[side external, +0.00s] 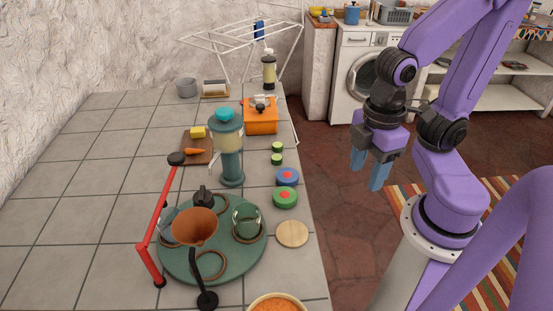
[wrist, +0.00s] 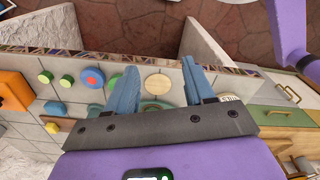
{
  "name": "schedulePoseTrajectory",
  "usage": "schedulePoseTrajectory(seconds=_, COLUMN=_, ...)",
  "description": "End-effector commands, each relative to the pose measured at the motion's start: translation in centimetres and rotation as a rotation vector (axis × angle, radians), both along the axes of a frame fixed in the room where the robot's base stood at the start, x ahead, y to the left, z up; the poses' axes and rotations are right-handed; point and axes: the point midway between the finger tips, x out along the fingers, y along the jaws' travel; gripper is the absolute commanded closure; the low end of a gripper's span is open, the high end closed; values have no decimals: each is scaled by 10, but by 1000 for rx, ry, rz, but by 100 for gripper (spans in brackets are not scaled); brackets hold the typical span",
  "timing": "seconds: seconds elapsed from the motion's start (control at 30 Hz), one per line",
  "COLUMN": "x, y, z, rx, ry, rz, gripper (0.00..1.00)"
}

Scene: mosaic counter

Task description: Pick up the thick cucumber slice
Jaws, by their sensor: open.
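Two small green cucumber slices lie close together near the counter's right edge in the side external view, a farther one (side external: 277,147) and a nearer one (side external: 277,159). I cannot tell for sure which is thicker. In the wrist view two green slices show at the left, one (wrist: 45,77) beside the other (wrist: 66,81). My gripper (side external: 368,172) is open and empty, high to the right of the counter and well apart from the slices. Its fingers (wrist: 161,70) also show spread in the wrist view.
A blue disc (side external: 287,176) and a green disc (side external: 285,197), both red-centred, lie nearer than the slices, then a round wooden board (side external: 292,234). A teal dispenser (side external: 231,165) stands left of the slices; an orange box (side external: 260,122) stands behind. Bare tiles (side external: 120,190) lie farther left.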

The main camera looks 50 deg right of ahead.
Motion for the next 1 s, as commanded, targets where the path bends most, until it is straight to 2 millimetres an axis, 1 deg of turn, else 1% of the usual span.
schedulePoseTrajectory(seconds=0.07, x=0, y=0, z=0, rx=0, ry=0, rz=0, gripper=47)
schedulePoseTrajectory(seconds=0.1, x=0, y=0, z=0, rx=0, ry=0, rz=0, gripper=55)
schedulePoseTrajectory(seconds=0.37, x=0, y=0, z=0, rx=0, ry=0, rz=0, gripper=55)
schedulePoseTrajectory(seconds=0.47, x=0, y=0, z=3, rx=2, ry=-1, rz=0, gripper=55)
schedulePoseTrajectory(seconds=0.57, x=1, y=1, z=13, rx=4, ry=-2, rz=-1, gripper=55)
schedulePoseTrajectory(seconds=0.8, x=1, y=1, z=51, rx=6, ry=-3, rz=1, gripper=55)
schedulePoseTrajectory(seconds=0.83, x=3, y=1, z=52, rx=5, ry=-7, rz=-4, gripper=55)
schedulePoseTrajectory(seconds=1.0, x=36, y=2, z=45, rx=24, ry=-92, rz=-64, gripper=55)
